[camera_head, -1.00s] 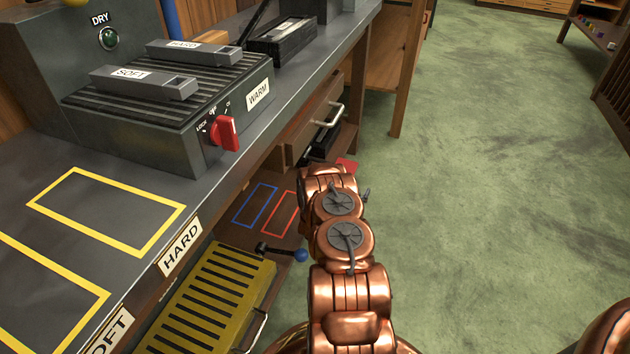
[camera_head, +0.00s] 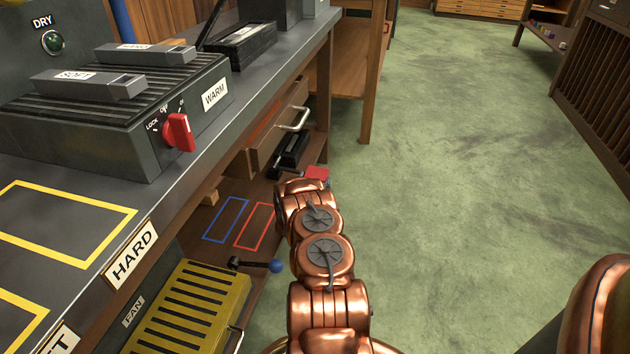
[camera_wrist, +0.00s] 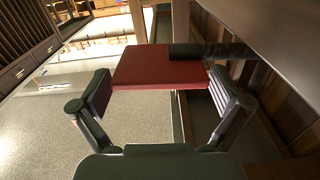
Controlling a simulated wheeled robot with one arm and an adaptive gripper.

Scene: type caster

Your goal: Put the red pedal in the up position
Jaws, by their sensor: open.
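The red pedal (camera_wrist: 160,68) shows as a flat red plate in the wrist view, with a dark part (camera_wrist: 212,51) at its upper right. In the head view the red pedal (camera_head: 316,173) is a small patch below the bench, just past the end of my copper arm. My gripper (camera_wrist: 158,92) is open. Its two fingers stand left and right of the pedal's near edge, with narrow gaps showing. I cannot tell whether the plate lies between the pads or just beyond them. In the head view my arm hides the gripper.
The bench (camera_head: 150,200) with its heater box (camera_head: 105,120) runs along the left. Below it are an open drawer (camera_head: 270,150), a lower shelf with blue and red outlines, a blue-knobbed lever (camera_head: 277,266) and a yellow slatted unit (camera_head: 190,310). The green floor (camera_head: 450,170) to the right is clear.

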